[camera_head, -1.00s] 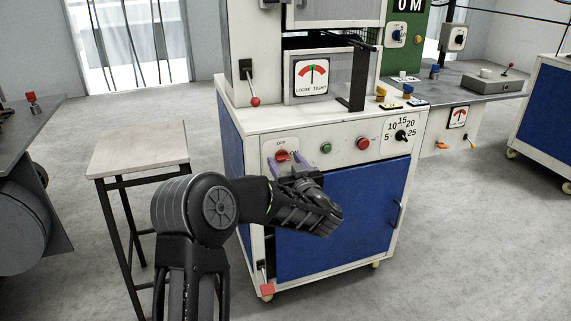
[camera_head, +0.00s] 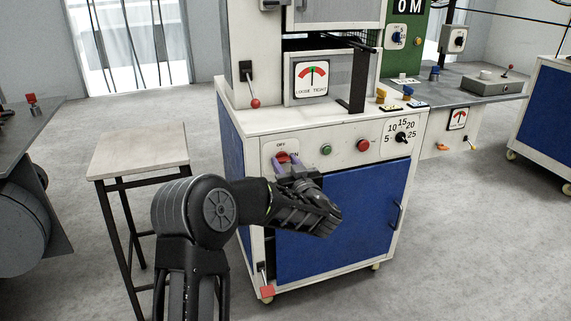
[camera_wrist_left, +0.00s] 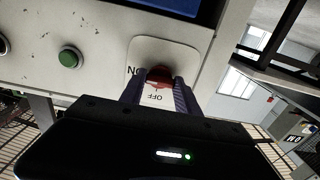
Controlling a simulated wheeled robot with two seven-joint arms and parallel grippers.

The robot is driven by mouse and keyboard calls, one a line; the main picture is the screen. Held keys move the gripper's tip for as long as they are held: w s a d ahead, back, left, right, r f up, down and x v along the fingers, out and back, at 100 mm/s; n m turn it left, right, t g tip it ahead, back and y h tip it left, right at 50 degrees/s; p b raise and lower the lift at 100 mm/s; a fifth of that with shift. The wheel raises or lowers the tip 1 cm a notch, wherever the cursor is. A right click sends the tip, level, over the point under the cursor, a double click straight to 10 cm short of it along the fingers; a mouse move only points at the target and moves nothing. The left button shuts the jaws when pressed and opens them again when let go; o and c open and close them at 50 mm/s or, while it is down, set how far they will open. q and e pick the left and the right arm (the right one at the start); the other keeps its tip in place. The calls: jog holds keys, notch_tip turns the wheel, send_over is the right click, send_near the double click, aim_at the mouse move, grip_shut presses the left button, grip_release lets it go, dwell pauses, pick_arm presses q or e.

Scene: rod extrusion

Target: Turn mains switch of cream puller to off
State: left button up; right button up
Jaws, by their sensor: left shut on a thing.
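The cream puller (camera_head: 345,130) is a cream cabinet with a blue door. Its mains switch is a red knob (camera_head: 283,158) on a white plate at the left of the front panel, with OFF printed above it. My left gripper (camera_head: 282,163) reaches the panel, its two purple fingers on either side of the knob. In the left wrist view the fingers are shut on the red knob (camera_wrist_left: 159,77), with ON and OFF lettering beside it. The fingers hide part of the knob and the ON mark in the head view. My right gripper is not in view.
A green button (camera_head: 326,150), a red button (camera_head: 363,145) and a numbered dial (camera_head: 401,137) sit to the right on the same panel. A small table (camera_head: 140,148) stands to the left. A red-tipped lever (camera_head: 267,290) sticks out low on the cabinet.

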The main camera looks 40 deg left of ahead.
pick_arm(q)
grip_shut()
jog(key=shift+n+b, duration=0.35)
jog(key=shift+n, duration=0.45)
jog(key=n+b, duration=0.2)
jog(key=n, duration=0.1)
jog(key=n+b, duration=0.3)
jog(key=n, duration=0.1)
jog(key=shift+f+n, duration=0.2)
jog(key=shift+n, duration=0.1)
jog(key=n+b, duration=0.4)
jog(key=shift+n, duration=0.3)
jog(key=n+b, duration=0.3)
jog(key=n, duration=0.1)
jog(key=shift+r, duration=0.1)
